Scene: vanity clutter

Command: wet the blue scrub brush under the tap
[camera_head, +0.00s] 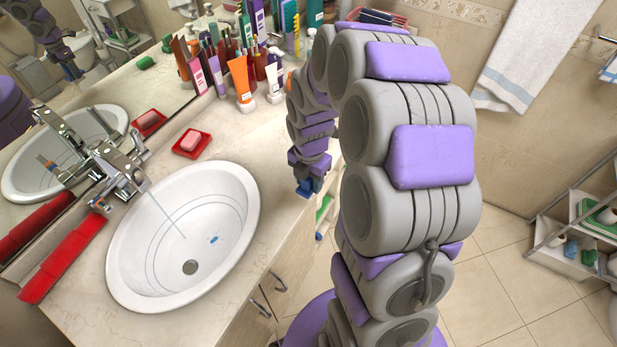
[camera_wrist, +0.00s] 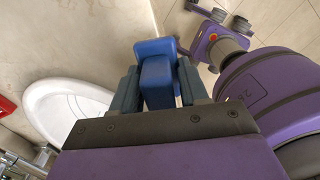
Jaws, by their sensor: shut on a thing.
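My gripper (camera_head: 307,186) is shut on the blue scrub brush (camera_wrist: 156,72). The brush shows as a blue block between the dark fingers in the wrist view; its bristles cannot be made out. In the head view only a small blue part of the brush (camera_head: 304,188) shows below the wrist, near the counter's front edge, right of the basin and apart from it. The chrome tap (camera_head: 124,178) stands at the basin's back left. A thin stream runs from it into the white oval basin (camera_head: 238,190). The basin also shows in the wrist view (camera_wrist: 45,98).
A red dish with pink soap (camera_head: 190,142) sits behind the basin. Several tubes and bottles (camera_head: 240,78) crowd the back of the counter. A long red item (camera_head: 64,258) lies left of the basin. The counter between basin and gripper (camera_head: 272,150) is clear.

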